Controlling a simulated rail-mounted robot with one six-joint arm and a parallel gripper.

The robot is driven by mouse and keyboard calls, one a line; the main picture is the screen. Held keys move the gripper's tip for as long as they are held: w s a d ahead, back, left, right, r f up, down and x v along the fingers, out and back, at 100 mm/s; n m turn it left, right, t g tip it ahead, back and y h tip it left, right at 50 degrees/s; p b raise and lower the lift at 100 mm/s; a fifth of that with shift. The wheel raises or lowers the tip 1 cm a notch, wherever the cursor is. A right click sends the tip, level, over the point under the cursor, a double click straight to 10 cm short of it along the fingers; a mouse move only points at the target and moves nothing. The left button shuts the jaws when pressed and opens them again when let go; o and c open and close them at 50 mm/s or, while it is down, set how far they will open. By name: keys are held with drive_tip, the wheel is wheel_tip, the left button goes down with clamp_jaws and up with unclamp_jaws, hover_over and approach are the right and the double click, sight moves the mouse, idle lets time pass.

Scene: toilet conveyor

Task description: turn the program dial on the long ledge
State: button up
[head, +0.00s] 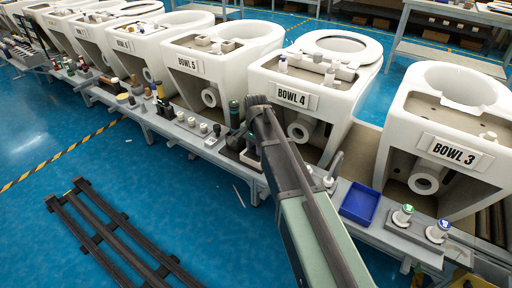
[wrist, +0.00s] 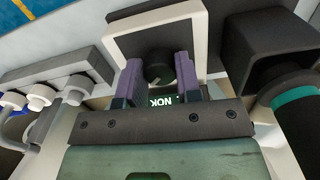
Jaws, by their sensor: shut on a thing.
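The program dial (wrist: 158,68) is a dark round knob on a panel with a pale square frame (wrist: 115,30), seen in the wrist view. My gripper (wrist: 159,80) has one purple-grey finger on each side of the knob and is shut on it. A small display with white letters, partly covered, shows just below the knob between the fingers. In the head view my arm reaches over the long ledge (head: 190,136) in front of Bowl 4, and it hides the dial and the fingertips.
In the wrist view a black box-like housing (wrist: 270,30) and a dark cylinder with a teal band (wrist: 296,97) stand close on the right. A grey block with white round fittings (wrist: 40,92) is on the left. A blue tray (head: 359,203) sits on the ledge right of my arm.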

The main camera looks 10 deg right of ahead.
drive_tip(key=n, duration=0.5)
drive_tip(key=shift+n, duration=0.3)
drive_tip(key=n, duration=1)
drive_tip(key=shift+n, duration=0.4)
drive_tip(key=n, duration=0.5)
drive_tip(key=shift+n, duration=0.3)
drive_tip(key=o, duration=0.9)
